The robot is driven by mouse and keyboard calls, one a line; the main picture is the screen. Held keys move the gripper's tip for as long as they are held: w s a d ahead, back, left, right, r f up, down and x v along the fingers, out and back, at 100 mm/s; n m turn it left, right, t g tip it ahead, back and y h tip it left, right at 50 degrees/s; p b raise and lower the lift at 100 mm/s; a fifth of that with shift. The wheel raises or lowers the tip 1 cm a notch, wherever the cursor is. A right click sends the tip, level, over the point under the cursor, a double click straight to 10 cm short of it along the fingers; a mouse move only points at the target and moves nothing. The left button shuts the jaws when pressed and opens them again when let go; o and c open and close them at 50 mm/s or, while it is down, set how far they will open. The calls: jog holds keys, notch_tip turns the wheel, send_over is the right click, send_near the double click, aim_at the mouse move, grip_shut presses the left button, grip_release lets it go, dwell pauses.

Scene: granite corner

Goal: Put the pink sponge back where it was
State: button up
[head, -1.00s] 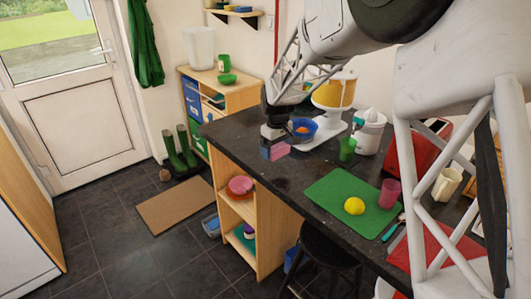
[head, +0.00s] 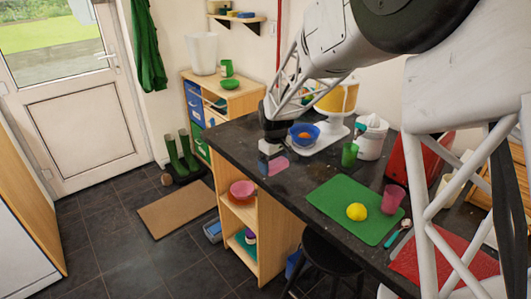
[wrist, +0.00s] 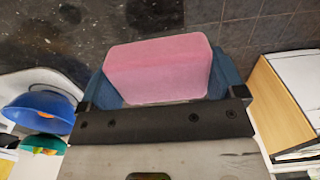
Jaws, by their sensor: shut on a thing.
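The pink sponge (head: 278,166) is at the front edge of the dark counter, near its far left end. My gripper (head: 269,161) is shut on it. In the wrist view, the sponge (wrist: 158,68) sits between the two blue fingers of my gripper (wrist: 160,85), its broad pink face towards the camera. The counter edge runs behind it, with dark granite (wrist: 45,45) on the left and floor tiles on the right. I cannot tell whether the sponge touches the counter.
A blue bowl (head: 304,137) on a white stand mixer is right of my gripper. A green cup (head: 349,154) and a white juicer (head: 371,140) stand further right. A green board (head: 335,205) holds a lemon (head: 357,211) and a pink cup (head: 393,198). Counter between sponge and board is clear.

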jog(key=w+a, duration=0.1)
jog(key=w, duration=0.3)
jog(key=w+a+f, duration=0.1)
jog(key=w, duration=0.4)
jog(key=w+a, duration=0.2)
jog(key=w, duration=0.3)
jog(key=shift+w+a+f, duration=0.1)
jog(key=shift+f, duration=0.05)
jog(key=shift+f, duration=1.75)
jog(key=shift+f, duration=0.2)
jog(key=o, duration=0.6)
jog(key=shift+r, duration=0.15)
notch_tip(320, 180, up, 12)
jog(key=shift+r, duration=0.1)
